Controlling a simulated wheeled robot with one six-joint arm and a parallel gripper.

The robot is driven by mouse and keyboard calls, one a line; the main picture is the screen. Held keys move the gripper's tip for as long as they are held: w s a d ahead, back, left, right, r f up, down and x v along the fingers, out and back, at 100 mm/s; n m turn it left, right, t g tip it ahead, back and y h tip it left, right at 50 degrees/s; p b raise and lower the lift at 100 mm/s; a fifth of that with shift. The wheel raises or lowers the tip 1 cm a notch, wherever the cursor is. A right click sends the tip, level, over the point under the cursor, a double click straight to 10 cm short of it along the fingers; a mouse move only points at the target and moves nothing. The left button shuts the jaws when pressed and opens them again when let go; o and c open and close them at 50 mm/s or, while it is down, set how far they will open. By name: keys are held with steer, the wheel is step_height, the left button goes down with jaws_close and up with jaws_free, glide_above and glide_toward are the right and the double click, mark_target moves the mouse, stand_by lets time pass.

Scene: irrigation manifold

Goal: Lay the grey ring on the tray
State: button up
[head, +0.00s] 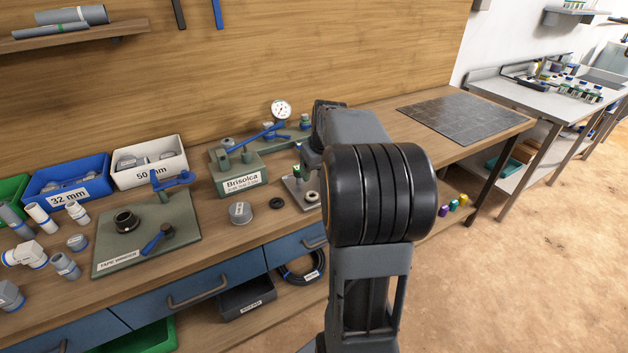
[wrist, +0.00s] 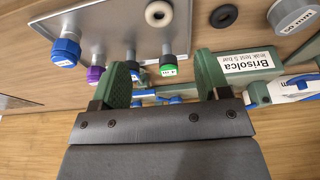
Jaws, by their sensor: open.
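The grey ring (wrist: 159,13) is a small pale ring with a dark hole. It appears to lie flat on the metal tray (wrist: 100,27), near its right edge in the wrist view. In the head view the ring (head: 312,196) shows on the tray (head: 296,193) just left of my arm, which hides much of the tray. My gripper (wrist: 164,68) is open, its two green fingers apart with nothing held between them. The ring is beyond the fingertips, apart from them. The head view hides my gripper behind the arm.
Several colour-capped pieces, one green-capped (wrist: 167,66), stand on the tray close to the fingers. A black ring (head: 276,203) and a grey cap (head: 241,212) lie on the bench to the left. The Brisolca test stand (head: 243,183) is behind. A dark mat (head: 462,117) lies clear at right.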

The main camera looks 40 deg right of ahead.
steer(key=s+a+f, duration=0.1)
steer(key=s+a, duration=0.6)
steer(key=a, duration=0.4)
steer(key=s+a+f+n, duration=0.1)
steer(key=s+a+f, duration=0.1)
steer(key=s+a, duration=0.5)
steer(key=a, duration=0.4)
steer(key=shift+s+a+f+n, duration=0.15)
steer(key=shift+a+f+n, duration=0.15)
steer(key=shift+a, duration=0.1)
steer(key=shift+r, duration=0.15)
